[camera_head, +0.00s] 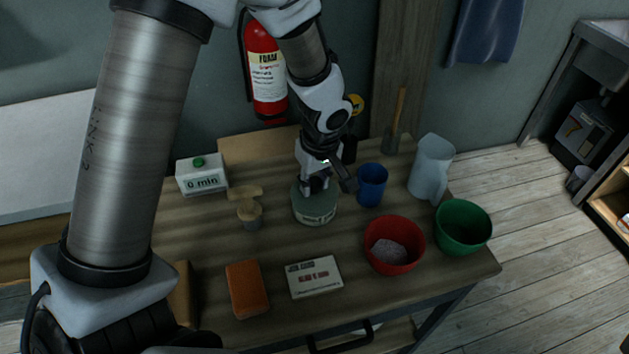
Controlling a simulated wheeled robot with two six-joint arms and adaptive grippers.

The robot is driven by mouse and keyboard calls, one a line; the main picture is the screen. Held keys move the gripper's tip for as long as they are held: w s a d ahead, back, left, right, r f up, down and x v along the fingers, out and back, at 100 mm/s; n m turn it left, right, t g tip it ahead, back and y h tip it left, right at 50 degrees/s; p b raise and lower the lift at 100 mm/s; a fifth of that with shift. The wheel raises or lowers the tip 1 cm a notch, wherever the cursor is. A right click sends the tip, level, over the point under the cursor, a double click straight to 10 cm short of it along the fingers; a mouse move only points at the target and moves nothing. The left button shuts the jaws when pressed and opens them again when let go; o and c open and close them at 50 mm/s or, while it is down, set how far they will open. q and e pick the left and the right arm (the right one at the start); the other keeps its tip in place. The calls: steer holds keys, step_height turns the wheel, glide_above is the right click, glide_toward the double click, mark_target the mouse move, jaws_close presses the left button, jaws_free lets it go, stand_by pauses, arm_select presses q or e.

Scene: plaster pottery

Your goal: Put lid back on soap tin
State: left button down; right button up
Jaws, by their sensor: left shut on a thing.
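The round grey-green soap tin (317,216) stands upright on the wooden table, near its middle, with a pale label on its side. Its lid (303,192) shows as a grey-green disc at the top of the tin, partly hidden by my gripper. My left gripper (318,186) reaches down from above and is shut on the lid. I cannot tell whether the lid sits fully down on the tin. My right gripper is not in view.
A blue cup (372,186) stands close right of the tin, with a translucent jug (432,166) beyond. A red bowl (394,245) and a green bowl (463,228) are front right. A printed box (314,277), orange block (247,289) and timer (202,175) surround the left side.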

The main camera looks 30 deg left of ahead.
arm_select(q)
steer(key=c, duration=0.8)
jaws_free()
steer(key=shift+o, duration=0.5)
steer(key=o, duration=0.4)
steer(key=shift+r, duration=0.1)
steer(key=shift+r+p, duration=2.55)
steer(key=shift+r, duration=0.95)
steer(key=shift+c, duration=0.2)
